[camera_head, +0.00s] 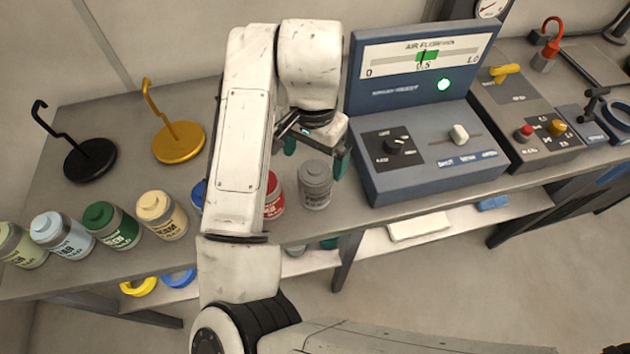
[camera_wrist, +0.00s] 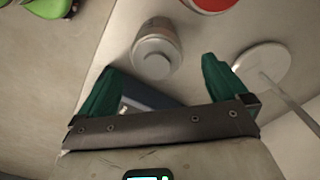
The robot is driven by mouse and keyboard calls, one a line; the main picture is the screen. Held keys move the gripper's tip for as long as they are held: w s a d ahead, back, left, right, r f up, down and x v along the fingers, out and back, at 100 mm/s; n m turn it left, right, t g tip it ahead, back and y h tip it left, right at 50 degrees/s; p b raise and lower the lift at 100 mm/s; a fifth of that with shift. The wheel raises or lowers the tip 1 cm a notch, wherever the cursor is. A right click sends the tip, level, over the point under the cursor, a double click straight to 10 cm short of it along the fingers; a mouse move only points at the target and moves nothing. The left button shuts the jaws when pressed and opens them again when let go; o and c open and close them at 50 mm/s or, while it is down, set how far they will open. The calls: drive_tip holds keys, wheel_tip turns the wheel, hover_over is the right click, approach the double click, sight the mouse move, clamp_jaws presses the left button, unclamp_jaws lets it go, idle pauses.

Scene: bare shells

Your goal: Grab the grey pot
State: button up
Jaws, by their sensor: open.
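The grey pot (camera_head: 315,185) stands upright on the workbench, right of the red pot and left of the blue control console. It has a grey lid and a label with dark lettering. My gripper (camera_head: 317,160) is open, with green fingers, just behind and above the grey pot in the head view. In the wrist view the grey pot (camera_wrist: 156,48) lies ahead of the gap between the fingertips of my gripper (camera_wrist: 160,75). Nothing is between the fingers that I can make out as held. Whether a finger touches the pot cannot be told.
The red pot (camera_head: 273,196) is close on the left, partly behind my arm. More pots, such as the cream pot (camera_head: 161,215) and green pot (camera_head: 111,226), line the bench's front edge. The console (camera_head: 430,150) stands close on the right. Yellow (camera_head: 178,143) and black (camera_head: 91,160) hook stands are farther left.

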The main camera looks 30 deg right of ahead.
sight(315, 166)
drive_tip(key=f, duration=0.3)
drive_tip(key=f+p, duration=0.1)
drive_tip(key=f, duration=0.1)
drive_tip(key=shift+s, duration=0.25)
drive_tip(key=c, duration=1.3)
